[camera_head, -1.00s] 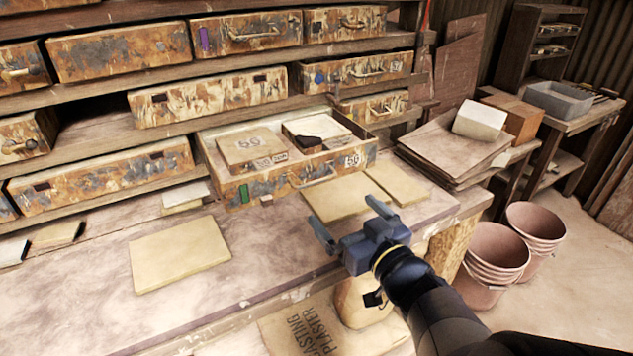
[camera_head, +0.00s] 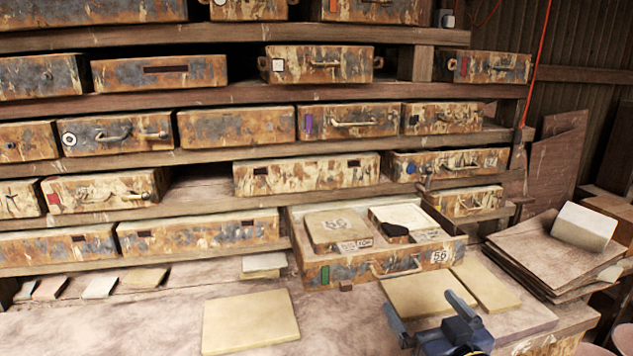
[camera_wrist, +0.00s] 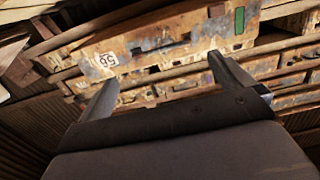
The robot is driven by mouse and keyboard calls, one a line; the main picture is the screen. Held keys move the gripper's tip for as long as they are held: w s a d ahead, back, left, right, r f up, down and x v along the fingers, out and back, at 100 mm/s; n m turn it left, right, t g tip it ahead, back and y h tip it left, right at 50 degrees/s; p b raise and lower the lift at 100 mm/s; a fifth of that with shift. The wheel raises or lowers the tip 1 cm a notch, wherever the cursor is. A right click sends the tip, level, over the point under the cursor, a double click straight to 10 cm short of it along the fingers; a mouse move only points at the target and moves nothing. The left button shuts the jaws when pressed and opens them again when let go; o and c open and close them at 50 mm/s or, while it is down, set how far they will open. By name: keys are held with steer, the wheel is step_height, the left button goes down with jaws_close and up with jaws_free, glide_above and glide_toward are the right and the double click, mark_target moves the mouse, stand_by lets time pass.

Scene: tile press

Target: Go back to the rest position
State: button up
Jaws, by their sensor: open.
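My gripper (camera_head: 428,318) is at the lower right of the head view, over the front of the workbench. Its two fingers are apart with nothing between them. In the wrist view my gripper (camera_wrist: 168,82) also shows its fingers spread and empty. Beyond them is the pulled-out drawer (camera_wrist: 165,45) with its 56 label and green mark, apart from the fingers.
Flat tan slabs lie on the bench (camera_head: 120,325), one at the left (camera_head: 250,320) and two below the drawer (camera_head: 415,294). Shelves of rusty drawers (camera_head: 235,128) fill the back. Stacked boards with a white block (camera_head: 584,227) stand at the right.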

mark_target(400, 274)
steer(key=w, duration=0.2)
steer(key=w+a, duration=0.1)
steer(key=w, duration=0.4)
steer(key=shift+w+a+b, duration=0.3)
steer(key=shift+w, duration=0.1)
steer(key=s+d+p, duration=0.1)
steer(key=s+d, duration=0.1)
steer(key=s, duration=0.9)
steer(key=w, duration=0.4)
steer(key=w+a, duration=0.1)
steer(key=w, duration=0.3)
steer(key=w+a+b, duration=0.1)
steer(key=w, duration=0.4)
steer(key=shift+a, duration=0.25)
steer(key=shift+r, duration=0.1)
steer(key=shift+r, duration=0.1)
steer(key=shift+s, duration=0.1)
